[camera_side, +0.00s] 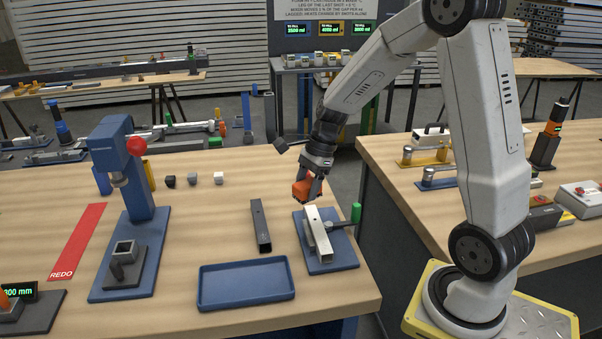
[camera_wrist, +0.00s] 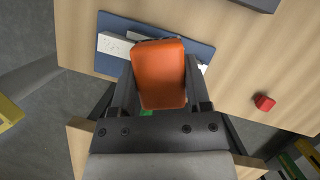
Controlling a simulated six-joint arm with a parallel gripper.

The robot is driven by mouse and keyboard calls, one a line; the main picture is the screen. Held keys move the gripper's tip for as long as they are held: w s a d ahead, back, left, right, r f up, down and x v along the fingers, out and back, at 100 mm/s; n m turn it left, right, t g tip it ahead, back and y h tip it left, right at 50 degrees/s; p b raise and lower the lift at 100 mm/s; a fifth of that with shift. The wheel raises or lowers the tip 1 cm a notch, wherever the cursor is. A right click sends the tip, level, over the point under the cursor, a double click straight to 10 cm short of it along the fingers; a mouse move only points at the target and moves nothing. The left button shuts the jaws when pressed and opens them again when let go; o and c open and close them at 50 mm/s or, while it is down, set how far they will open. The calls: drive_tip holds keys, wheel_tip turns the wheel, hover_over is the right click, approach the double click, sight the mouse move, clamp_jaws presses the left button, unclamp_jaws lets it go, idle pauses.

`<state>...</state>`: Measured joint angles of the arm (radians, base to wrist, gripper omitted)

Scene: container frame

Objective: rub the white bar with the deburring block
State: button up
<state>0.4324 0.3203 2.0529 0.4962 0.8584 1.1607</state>
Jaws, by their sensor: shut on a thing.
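The white bar (camera_side: 317,230) lies in a clamp on a blue base plate (camera_side: 345,257) at the right end of the bench. The clamp has a green-ended handle (camera_side: 356,212). My gripper (camera_side: 309,187) is shut on the orange deburring block (camera_side: 301,190), at the far end of the bar. I cannot tell whether the block touches the bar. In the wrist view the orange block (camera_wrist: 160,75) fills the space between the fingers and hides part of the clamp. One end of the white bar (camera_wrist: 114,45) shows left of the block.
A dark bar (camera_side: 261,226) lies left of the clamp, and an empty blue tray (camera_side: 246,283) sits in front. A blue press (camera_side: 128,180) with a red knob stands at left, beside a red REDO strip (camera_side: 77,241). Small cubes (camera_side: 193,179) lie behind.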

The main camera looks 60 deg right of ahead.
sight(327, 253)
drive_tip(key=s+a+n+g, duration=0.1)
drive_tip(key=s+a+n, duration=0.3)
drive_tip(key=s, duration=0.5)
drive_tip(key=shift+a+f+g+y, duration=0.3)
drive_tip(key=shift+a+f, duration=0.05)
drive_tip(key=shift+a, duration=0.4)
drive_tip(key=shift+f, duration=0.1)
drive_tip(key=shift+f, duration=3.2)
drive_tip(key=shift+w+d+f, duration=0.3)
drive_tip(key=shift+w+f, duration=0.05)
drive_tip(key=shift+f, duration=0.3)
clamp_jaws()
drive_tip(key=shift+w+d+f, duration=0.2)
drive_tip(key=shift+w+d, duration=0.85)
drive_tip(key=shift+s+a+r, duration=0.1)
drive_tip(key=shift+s+a, duration=1.3)
wheel_tip(327, 253, up, 8)
drive_tip(key=shift+w+d+r, duration=0.1)
